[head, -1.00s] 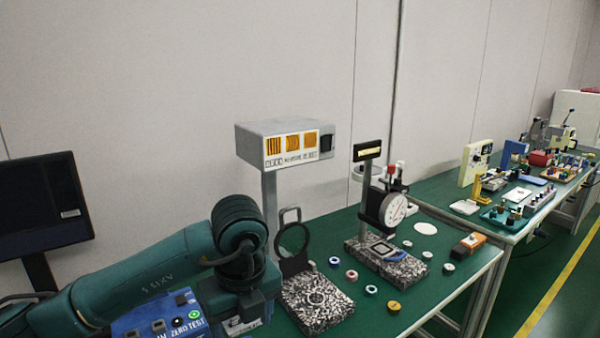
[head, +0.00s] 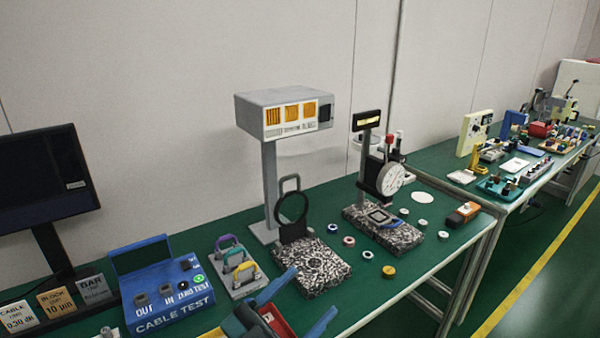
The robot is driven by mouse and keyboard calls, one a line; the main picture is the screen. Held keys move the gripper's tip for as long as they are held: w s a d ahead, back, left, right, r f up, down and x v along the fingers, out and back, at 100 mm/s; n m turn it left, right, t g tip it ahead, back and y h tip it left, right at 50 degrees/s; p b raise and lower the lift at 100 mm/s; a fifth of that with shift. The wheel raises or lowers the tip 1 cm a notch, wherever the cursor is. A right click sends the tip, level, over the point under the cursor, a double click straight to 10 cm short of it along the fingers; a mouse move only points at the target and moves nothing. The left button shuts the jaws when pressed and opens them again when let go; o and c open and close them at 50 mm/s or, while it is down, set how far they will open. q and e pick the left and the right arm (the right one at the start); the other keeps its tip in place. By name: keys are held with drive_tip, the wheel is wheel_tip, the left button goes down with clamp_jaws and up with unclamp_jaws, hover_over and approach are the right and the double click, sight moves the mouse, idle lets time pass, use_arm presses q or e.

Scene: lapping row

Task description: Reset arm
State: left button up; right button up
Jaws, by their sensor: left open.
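My left gripper (head: 314,291) shows at the bottom middle of the head view. Its two blue fingers are spread apart, with nothing seen between their tips. A red patch shows at the base of the fingers; I cannot tell what it is. The gripper is over the front part of the green table (head: 372,296), in front of the speckled stone block (head: 327,277) with the round black ring stand. I cannot tell its height above the table. My right gripper is not in view.
A blue cable test box (head: 165,295) and a rack with coloured handles (head: 238,268) stand left of the gripper. A dial gauge stand (head: 383,185) and several small rings are to the right. A monitor (head: 45,185) is at the far left.

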use_arm(q)
drive_tip(key=s+a+f+n+y, duration=0.2)
drive_tip(key=a+f+n+y, duration=0.3)
drive_tip(key=f, duration=0.5)
drive_tip(key=s+a+f+n+y, duration=0.2)
drive_tip(key=a+f+n+y, duration=0.4)
drive_tip(key=f+y, duration=0.3)
drive_tip(key=shift+s+a+f+p, duration=0.25)
drive_tip(key=shift+a+f+p, duration=0.1)
drive_tip(key=shift+a+f, duration=0.3)
drive_tip(key=s+f+g, duration=0.1)
drive_tip(key=s+f, duration=0.1)
drive_tip(key=s+a+f+g, duration=0.1)
drive_tip(key=s+f, duration=0.1)
drive_tip(key=s+a+f+n+g+y, duration=0.1)
drive_tip(key=s+f, duration=0.1)
drive_tip(key=shift+a, duration=0.1)
drive_tip(key=shift+c, duration=0.2)
